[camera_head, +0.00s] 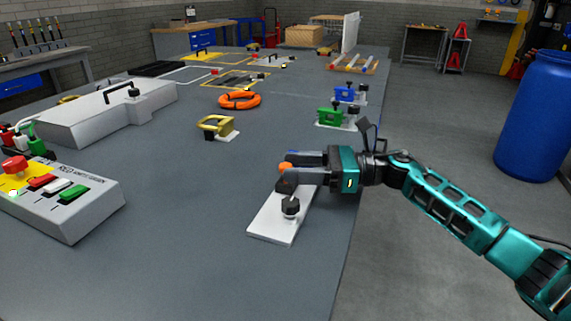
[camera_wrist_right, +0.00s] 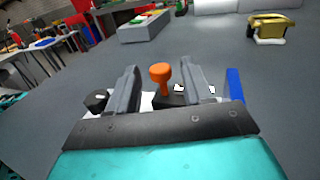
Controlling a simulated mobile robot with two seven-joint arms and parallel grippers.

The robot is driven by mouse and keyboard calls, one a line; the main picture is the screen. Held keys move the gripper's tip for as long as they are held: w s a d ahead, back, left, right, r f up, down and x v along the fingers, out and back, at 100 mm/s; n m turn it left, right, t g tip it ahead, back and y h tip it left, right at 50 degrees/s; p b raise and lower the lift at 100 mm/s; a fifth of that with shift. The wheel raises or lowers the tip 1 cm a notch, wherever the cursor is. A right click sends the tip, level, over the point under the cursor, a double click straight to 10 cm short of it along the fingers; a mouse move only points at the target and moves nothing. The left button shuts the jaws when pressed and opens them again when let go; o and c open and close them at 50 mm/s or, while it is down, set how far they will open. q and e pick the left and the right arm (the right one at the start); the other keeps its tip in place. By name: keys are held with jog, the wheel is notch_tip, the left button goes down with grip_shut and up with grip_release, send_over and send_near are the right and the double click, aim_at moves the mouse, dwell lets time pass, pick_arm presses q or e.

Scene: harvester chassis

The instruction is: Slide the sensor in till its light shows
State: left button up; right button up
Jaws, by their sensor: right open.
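My right gripper (camera_head: 287,170) is open over a white plate (camera_head: 272,222) near the table's right edge. An orange knob (camera_wrist_right: 160,73) stands between its two fingers in the wrist view, with a visible gap on each side. The knob rises from a dark block (camera_wrist_right: 172,99), likely the sensor on its mount, mostly hidden by the gripper. A black knob (camera_head: 290,206) stands on the plate's near part. A blue piece (camera_wrist_right: 236,85) shows beside the right finger in the wrist view. I cannot make out a lit light on the sensor. My left gripper is not in view.
A grey control box (camera_head: 75,213) with coloured buttons is at the left. A yellow handle (camera_head: 216,125), an orange ring (camera_head: 240,99) and a green clamp-like part (camera_head: 331,117) lie farther back. The table around the plate is clear.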

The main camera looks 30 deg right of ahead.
jog(key=shift+x, duration=1.4)
jog(key=shift+c, duration=0.3)
grip_shut()
